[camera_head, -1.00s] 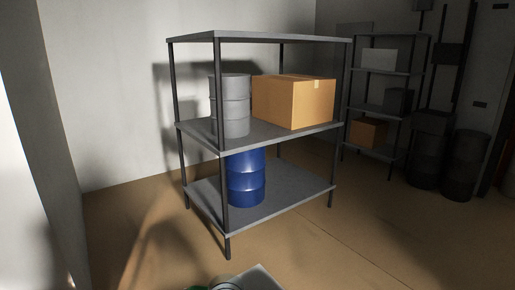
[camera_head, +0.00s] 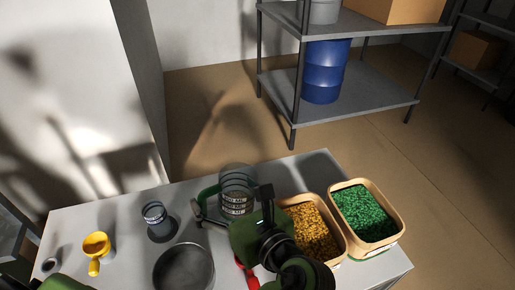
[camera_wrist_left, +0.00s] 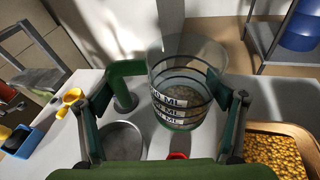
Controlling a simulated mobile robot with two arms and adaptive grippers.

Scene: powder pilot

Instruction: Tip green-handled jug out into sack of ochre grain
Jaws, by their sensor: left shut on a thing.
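The clear jug (camera_head: 236,183) stands upright near the table's far edge, with its green handle (camera_head: 207,194) on the left. In the left wrist view the jug (camera_wrist_left: 186,62) has dark bands, "ML" marks and grey-brown grains in its lower part. My left gripper (camera_head: 234,208) is shut around the jug's body, one finger on each side in the left wrist view (camera_wrist_left: 170,95). I cannot tell whether the jug's base touches the table. The tan-rimmed sack (camera_head: 337,222) of ochre grain (camera_head: 312,232) is just right of the jug, partly behind my arm. My right gripper is not in view.
A sack of green grain (camera_head: 362,212) stands right of the ochre one. A red object (camera_head: 243,271) lies below my gripper. A shelf (camera_head: 340,105) stands beyond the table.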

